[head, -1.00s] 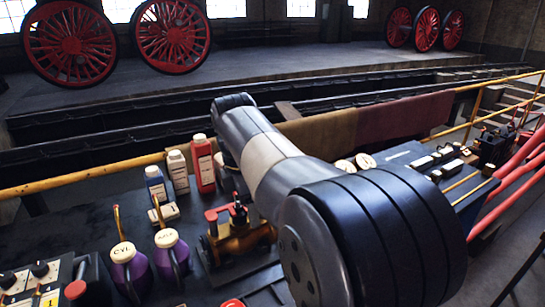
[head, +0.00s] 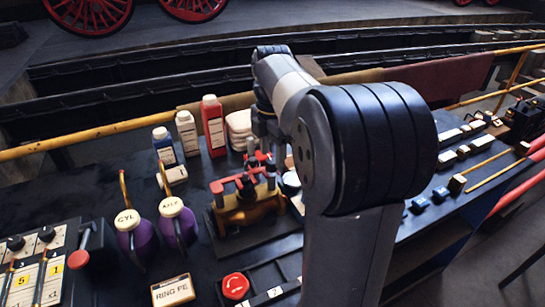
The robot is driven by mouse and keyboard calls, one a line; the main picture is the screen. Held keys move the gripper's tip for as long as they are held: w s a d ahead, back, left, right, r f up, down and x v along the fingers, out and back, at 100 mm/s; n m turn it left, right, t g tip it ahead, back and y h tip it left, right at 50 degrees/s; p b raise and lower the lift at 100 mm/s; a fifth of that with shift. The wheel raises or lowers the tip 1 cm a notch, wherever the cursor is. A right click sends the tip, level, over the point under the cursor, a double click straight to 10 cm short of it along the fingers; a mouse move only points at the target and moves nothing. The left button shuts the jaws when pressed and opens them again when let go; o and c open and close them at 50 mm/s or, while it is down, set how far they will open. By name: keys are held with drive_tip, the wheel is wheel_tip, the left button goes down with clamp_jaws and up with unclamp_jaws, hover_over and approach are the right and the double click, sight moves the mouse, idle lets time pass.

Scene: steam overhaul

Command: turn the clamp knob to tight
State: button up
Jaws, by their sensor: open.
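A brass clamp-like fixture (head: 248,212) with red-topped parts stands on the dark bench, left of my arm. I cannot tell for sure which red part is the clamp knob. My gripper (head: 262,174) points down over the right part of the fixture, close to the red parts. It is open. Its fingertips are small and partly mixed with the fixture, so contact cannot be told. My arm hides the bench to the right of the fixture.
Purple cans (head: 133,238) stand left of the fixture, bottles (head: 213,127) behind it. A round red button (head: 235,286) and a "RING PE" label (head: 173,291) lie in front. A yellow rail (head: 85,137) runs behind the bench. Small blocks lie right of my arm.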

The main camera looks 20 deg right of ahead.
drive_tip(key=shift+f, duration=0.95)
drive_tip(key=shift+c, duration=0.3)
drive_tip(key=c, duration=0.9)
